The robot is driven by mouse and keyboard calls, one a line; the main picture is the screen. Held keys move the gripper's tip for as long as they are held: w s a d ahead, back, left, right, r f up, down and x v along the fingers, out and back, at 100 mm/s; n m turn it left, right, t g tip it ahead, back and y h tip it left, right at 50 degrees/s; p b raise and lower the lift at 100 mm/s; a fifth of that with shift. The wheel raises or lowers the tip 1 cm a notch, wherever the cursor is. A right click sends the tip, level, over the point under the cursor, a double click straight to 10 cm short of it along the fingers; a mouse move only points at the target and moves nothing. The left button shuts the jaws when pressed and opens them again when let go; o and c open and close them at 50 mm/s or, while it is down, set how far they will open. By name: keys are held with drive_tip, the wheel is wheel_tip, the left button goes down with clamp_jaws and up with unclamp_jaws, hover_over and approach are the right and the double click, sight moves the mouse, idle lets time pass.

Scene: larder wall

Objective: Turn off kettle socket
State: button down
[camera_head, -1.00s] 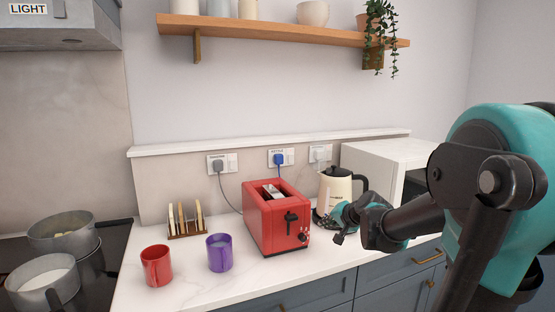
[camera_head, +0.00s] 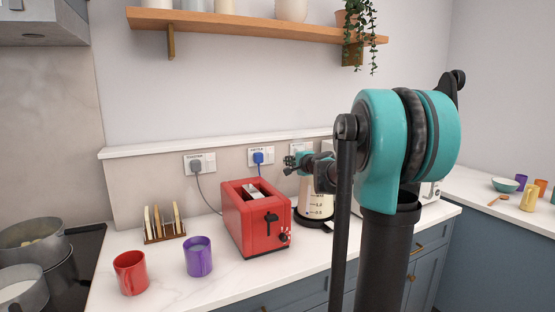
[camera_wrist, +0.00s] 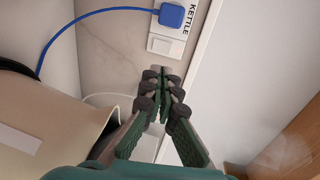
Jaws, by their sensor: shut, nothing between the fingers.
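The kettle socket (camera_head: 267,153) is on the wall behind the red toaster, with a blue plug (camera_head: 258,158) in it. In the wrist view its KETTLE label and blue plug (camera_wrist: 172,14) are at the top, with a white rocker switch (camera_wrist: 161,46) beside the plug. I cannot tell the rocker's position. My gripper (camera_wrist: 163,76) is shut and empty; its fingertips appear just below the rocker in that view, apart from it in the picture. In the head view my gripper (camera_head: 288,161) is just right of the socket, above the cream kettle (camera_head: 316,203), which my arm partly hides.
The red toaster (camera_head: 256,218) stands in front of the sockets. Another socket with a grey plug (camera_head: 196,167) is to the left. A third socket (camera_head: 298,148) is partly behind my gripper. A white ledge (camera_head: 220,143) runs above. Red and purple mugs (camera_head: 198,257) stand on the counter.

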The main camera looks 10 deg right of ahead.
approach(271, 154)
drive_tip(key=x, duration=0.2)
drive_tip(key=f+x, duration=0.1)
drive_tip(key=x, duration=0.2)
drive_tip(key=shift+a+f, duration=0.1)
drive_tip(key=shift+f, duration=0.05)
drive_tip(key=shift+x, duration=0.75)
drive_tip(key=shift+r, duration=0.25)
drive_tip(key=shift+w+a+r, duration=0.15)
drive_tip(key=shift+w+r, duration=0.1)
drive_tip(key=shift+w, duration=0.25)
drive_tip(key=shift+s, duration=0.35)
drive_tip(key=r+v, duration=0.2)
drive_tip(key=v, duration=1.1)
drive_tip(key=shift+w, duration=0.15)
